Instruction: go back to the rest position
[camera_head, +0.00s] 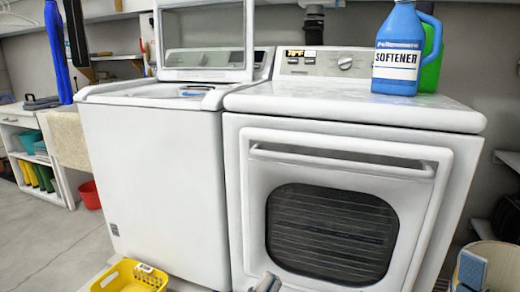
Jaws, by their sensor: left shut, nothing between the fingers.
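Only the tip of my left gripper (267,283) shows, at the bottom edge of the head view, low in front of the dryer (240,190). It is shut and holds nothing. The rest of my left arm is below the picture. My right gripper is not in view. The white washer (155,180) stands to the left of the dryer with its lid (203,40) raised. The dryer's front door (335,155) is closed.
A blue softener bottle (398,55) stands on the dryer, with a green bottle (432,60) behind it. A yellow basket (130,276) is low in front of the washer. A bin (497,262) stands at bottom right. The floor (45,250) at left is clear.

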